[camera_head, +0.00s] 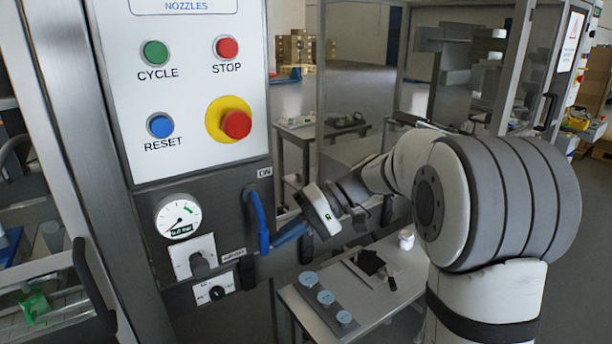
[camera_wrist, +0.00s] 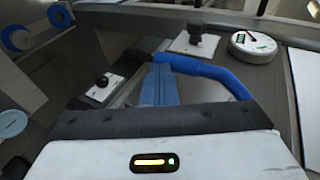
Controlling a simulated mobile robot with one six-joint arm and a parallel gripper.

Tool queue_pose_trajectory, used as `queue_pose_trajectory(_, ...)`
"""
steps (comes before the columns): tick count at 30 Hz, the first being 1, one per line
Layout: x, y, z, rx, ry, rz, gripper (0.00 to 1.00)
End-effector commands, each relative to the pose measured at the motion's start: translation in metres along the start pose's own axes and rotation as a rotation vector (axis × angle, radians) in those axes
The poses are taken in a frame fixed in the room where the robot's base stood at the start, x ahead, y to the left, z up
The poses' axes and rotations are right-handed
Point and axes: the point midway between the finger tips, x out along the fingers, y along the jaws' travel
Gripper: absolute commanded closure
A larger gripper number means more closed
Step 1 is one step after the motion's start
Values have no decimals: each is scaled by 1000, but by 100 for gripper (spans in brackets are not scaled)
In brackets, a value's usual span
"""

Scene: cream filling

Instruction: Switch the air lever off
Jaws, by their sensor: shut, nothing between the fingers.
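The air lever is a blue bent handle (camera_head: 258,218) on the grey panel below the white button plate. It points down, with an ON label near its upper end. In the wrist view the lever (camera_wrist: 215,73) curves across just beyond my fingers. My gripper (camera_head: 276,240) is shut and empty, its blue fingers pointing left at the lower part of the lever. In the wrist view the closed fingers (camera_wrist: 160,82) reach the lever's left end. I cannot tell whether they touch it.
A round pressure gauge (camera_head: 178,216), a grey rotary switch (camera_head: 197,258) and a smaller black knob (camera_head: 216,293) sit left of the lever. The red stop button on yellow (camera_head: 230,120) is above. A bench (camera_head: 372,308) with blue-topped discs stands below right.

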Motion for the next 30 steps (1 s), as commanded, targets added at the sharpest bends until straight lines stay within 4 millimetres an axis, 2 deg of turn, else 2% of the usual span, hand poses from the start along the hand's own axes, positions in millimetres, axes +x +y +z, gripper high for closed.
queue_pose_trajectory(20, 3, 1, 2, -1, -14, -3, 100)
queue_pose_trajectory(25, -17, 11, 3, -1, -11, -3, 100)
queue_pose_trajectory(30, -53, 32, 4, -1, -6, -2, 100)
